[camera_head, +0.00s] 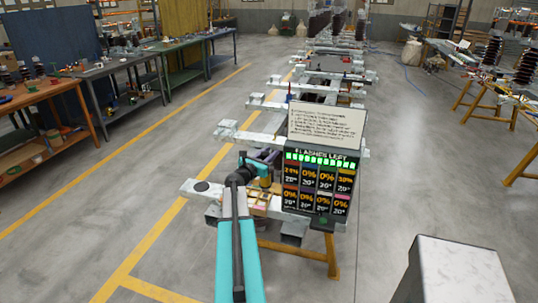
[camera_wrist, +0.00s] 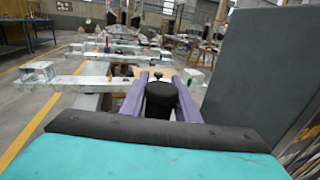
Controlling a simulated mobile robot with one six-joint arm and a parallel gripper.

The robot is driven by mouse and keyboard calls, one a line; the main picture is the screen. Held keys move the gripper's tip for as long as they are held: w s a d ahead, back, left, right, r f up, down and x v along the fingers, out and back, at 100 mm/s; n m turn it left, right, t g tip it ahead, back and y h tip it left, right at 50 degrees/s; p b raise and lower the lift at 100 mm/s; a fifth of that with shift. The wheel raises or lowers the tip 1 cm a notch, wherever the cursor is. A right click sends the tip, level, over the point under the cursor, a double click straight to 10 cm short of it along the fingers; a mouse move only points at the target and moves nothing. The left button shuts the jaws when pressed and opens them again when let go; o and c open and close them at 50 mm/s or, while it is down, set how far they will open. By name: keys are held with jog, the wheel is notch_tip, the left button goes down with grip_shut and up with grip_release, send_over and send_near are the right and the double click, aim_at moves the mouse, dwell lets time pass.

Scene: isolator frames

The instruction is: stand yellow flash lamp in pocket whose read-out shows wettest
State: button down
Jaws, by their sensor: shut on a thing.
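My gripper (camera_head: 268,158) is over the near end of the metal frame, its purple fingers shut on a lamp. In the wrist view the fingers (camera_wrist: 160,90) clasp a black round body (camera_wrist: 160,99) with a small knob on top. In the head view a yellow part, which I take for the yellow flash lamp (camera_head: 264,183), shows just below the fingers. Its base and any contact beneath are hidden. The read-out board (camera_head: 318,185) has two rows of percentages: the top row's outer two read above 0%, the top right seemingly highest; the others look like 0%. Digits are small.
A pale tray with compartments (camera_head: 258,200) lies under the gripper, partly hidden by my arm. A white text sign (camera_head: 326,127) stands above the board. Metal frame bars (camera_head: 240,133) run behind. Benches (camera_head: 40,105) stand at left; floor between is clear.

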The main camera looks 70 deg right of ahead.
jog(key=shift+d+f+p, duration=0.1)
jog(key=shift+f+p, duration=0.55)
jog(key=shift+f, duration=1.1)
jog(key=c, duration=1.8)
grip_release()
jog(key=shift+f, duration=0.15)
jog(key=o, duration=0.4)
jog(key=shift+o, duration=0.2)
jog(key=shift+r, duration=0.25)
jog(key=shift+b+v, duration=0.45)
jog(key=shift+v, duration=0.55)
jog(key=b+v, duration=0.3)
jog(key=v, duration=0.7)
